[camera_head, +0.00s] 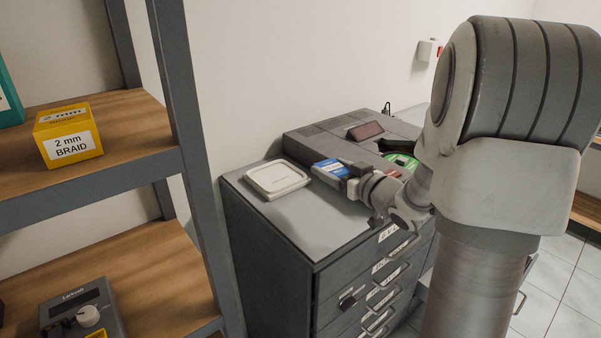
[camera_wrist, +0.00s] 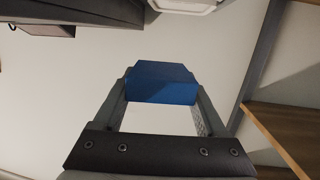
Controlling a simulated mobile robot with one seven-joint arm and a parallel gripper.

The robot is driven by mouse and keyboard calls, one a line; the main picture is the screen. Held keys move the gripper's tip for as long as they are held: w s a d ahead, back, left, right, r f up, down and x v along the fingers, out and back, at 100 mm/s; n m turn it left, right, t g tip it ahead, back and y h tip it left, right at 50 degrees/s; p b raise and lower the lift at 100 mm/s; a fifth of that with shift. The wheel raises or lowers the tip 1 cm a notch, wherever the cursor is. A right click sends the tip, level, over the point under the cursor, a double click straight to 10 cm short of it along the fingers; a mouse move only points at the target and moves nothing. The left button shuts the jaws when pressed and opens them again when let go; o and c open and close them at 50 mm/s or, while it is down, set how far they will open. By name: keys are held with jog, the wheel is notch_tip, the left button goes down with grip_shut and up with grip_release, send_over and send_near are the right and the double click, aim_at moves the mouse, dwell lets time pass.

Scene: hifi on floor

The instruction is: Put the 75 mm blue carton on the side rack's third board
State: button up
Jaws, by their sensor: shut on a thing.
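A blue carton with a white label (camera_head: 330,169) is held by my gripper (camera_head: 352,176) above the grey drawer cabinet's top in the head view. In the wrist view the carton (camera_wrist: 162,82) sits between the two fingertips of my gripper (camera_wrist: 162,90), which is shut on it. The side rack (camera_head: 90,185) stands at the left of the head view with two wooden boards showing. Its boards also show at the right of the wrist view (camera_wrist: 280,125). I cannot tell from these views which board is the third.
A yellow "2 mm BRAID" box (camera_head: 68,134) and part of a teal box (camera_head: 8,95) stand on the upper visible board. A grey device (camera_head: 82,311) sits on the lower one.

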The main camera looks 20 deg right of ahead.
jog(key=w+a+f+h, duration=0.1)
jog(key=a+f, duration=0.1)
jog(key=a, duration=0.2)
jog(key=w+a+f+m+h+p, duration=0.1)
jog(key=w+a+f, duration=0.1)
jog(key=a, duration=0.3)
jog(key=w+a+f+m+h, duration=0.1)
jog(key=w+a+f, duration=0.1)
jog(key=a, duration=0.3)
jog(key=shift+p, duration=0.35)
jog(key=shift+a+f+m+h, duration=0.1)
jog(key=shift+a+m+h, duration=0.1)
jog(key=shift+m+h, duration=0.1)
jog(key=shift+s+f, duration=0.1)
jog(key=shift+s, duration=0.1)
